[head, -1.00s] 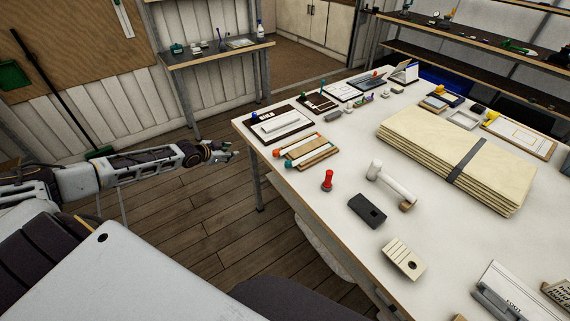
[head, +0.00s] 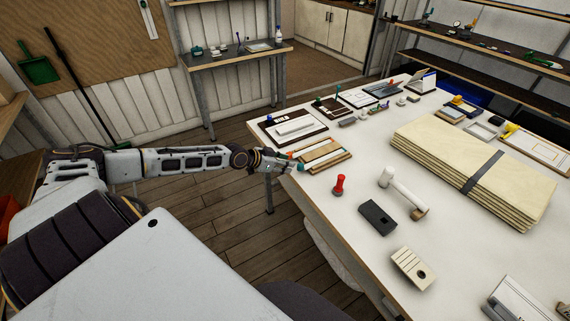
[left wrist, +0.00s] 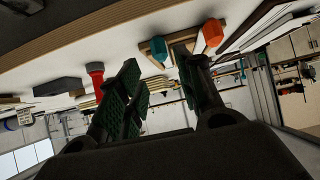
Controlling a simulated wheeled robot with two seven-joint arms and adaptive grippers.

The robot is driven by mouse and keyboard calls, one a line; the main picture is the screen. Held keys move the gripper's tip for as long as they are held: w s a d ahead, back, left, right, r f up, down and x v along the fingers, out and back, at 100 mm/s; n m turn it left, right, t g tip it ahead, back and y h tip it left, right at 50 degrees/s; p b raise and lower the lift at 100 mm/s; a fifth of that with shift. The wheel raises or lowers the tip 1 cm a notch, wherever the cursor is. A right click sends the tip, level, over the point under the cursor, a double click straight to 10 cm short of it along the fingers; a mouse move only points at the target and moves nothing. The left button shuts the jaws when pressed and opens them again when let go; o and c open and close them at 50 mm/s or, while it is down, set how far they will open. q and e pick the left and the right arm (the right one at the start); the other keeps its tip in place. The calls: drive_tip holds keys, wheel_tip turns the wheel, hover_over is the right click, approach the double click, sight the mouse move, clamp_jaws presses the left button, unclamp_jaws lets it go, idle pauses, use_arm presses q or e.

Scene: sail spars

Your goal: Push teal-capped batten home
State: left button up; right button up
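The teal-capped batten shows in the head view by its teal cap (head: 300,167), at the near left end of a wooden holder (head: 325,158) on the table's left part. The teal cap also shows in the left wrist view (left wrist: 158,48). An orange cap (left wrist: 213,32) is beside it. My left gripper (left wrist: 160,72) is open and empty, its two fingers apart, with the teal cap ahead of the gap between them. In the head view my left gripper (head: 284,161) is at the table edge, close to the caps. I cannot tell whether it touches one. My right gripper is not in view.
A red-handled tool (head: 339,185), a white mallet (head: 398,188), a dark block (head: 377,217) and a cream block (head: 412,268) stand nearby. A strapped cream stack (head: 440,150) fills the table's middle. A dark board (head: 292,126) lies behind the holder.

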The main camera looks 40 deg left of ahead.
sight(298, 164)
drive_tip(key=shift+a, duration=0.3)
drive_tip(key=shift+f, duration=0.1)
use_arm(q)
drive_tip(key=shift+b+x, duration=1.2)
drive_tip(key=shift+x, duration=0.45)
drive_tip(key=shift+b+x, duration=1.75)
drive_tip(key=shift+x, duration=0.6)
drive_tip(key=shift+c, duration=0.3)
drive_tip(key=shift+a, duration=0.1)
clamp_jaws()
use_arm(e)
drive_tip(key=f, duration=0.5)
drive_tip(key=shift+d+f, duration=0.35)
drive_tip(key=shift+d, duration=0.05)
use_arm(q)
drive_tip(key=shift+r, duration=0.15)
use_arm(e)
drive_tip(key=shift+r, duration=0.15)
